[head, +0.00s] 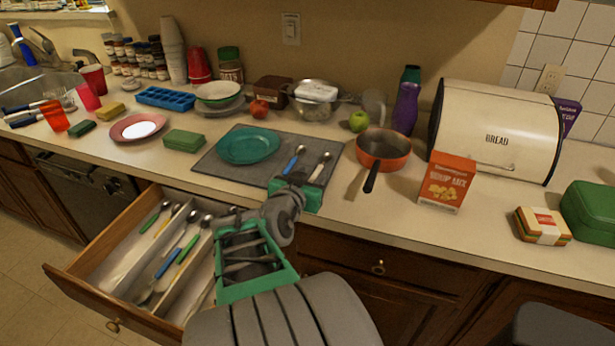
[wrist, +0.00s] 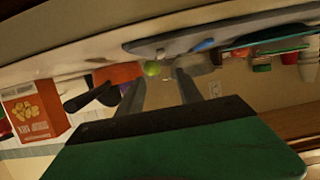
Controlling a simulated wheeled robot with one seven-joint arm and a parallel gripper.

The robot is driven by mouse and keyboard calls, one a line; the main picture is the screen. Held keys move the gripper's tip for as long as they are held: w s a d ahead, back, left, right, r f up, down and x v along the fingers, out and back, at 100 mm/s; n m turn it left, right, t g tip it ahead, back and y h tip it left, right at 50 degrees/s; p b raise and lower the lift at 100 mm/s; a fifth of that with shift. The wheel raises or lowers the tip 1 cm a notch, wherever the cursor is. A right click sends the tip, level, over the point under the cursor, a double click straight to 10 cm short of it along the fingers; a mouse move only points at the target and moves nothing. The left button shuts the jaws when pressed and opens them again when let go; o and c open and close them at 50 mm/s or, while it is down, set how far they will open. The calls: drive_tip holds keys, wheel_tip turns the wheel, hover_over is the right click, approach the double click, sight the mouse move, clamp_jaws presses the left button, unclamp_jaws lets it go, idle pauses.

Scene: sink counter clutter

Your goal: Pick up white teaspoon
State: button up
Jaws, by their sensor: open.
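The white teaspoon (head: 317,171) lies on the grey mat (head: 222,169), near its right front corner, with its bowl toward the back. A blue-handled spoon (head: 291,163) lies just left of it on the same mat. My gripper (head: 300,184) is at the mat's front edge, close to the handle ends of both spoons, and partly hides that area. In the wrist view my gripper (wrist: 159,79) has its two fingers apart, with no object seen held between them. The blue handle (wrist: 205,45) shows near one finger there; the white teaspoon is not clear in that view.
A teal plate (head: 248,145) shares the mat. An orange pan (head: 384,147) stands to the right, its dark handle pointing forward, beside a soup mix box (head: 447,182). A green apple (head: 358,122) sits behind. Below the counter, an open drawer (head: 130,260) holds several utensils.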

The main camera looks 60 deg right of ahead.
sight(318, 170)
drive_tip(key=shift+w+f, duration=0.25)
drive_tip(key=shift+f, duration=0.35)
drive_tip(key=x, duration=0.7)
drive_tip(key=shift+d, duration=0.4)
drive_tip(key=shift+a+f, duration=0.1)
drive_tip(key=shift+f, duration=0.15)
clamp_jaws()
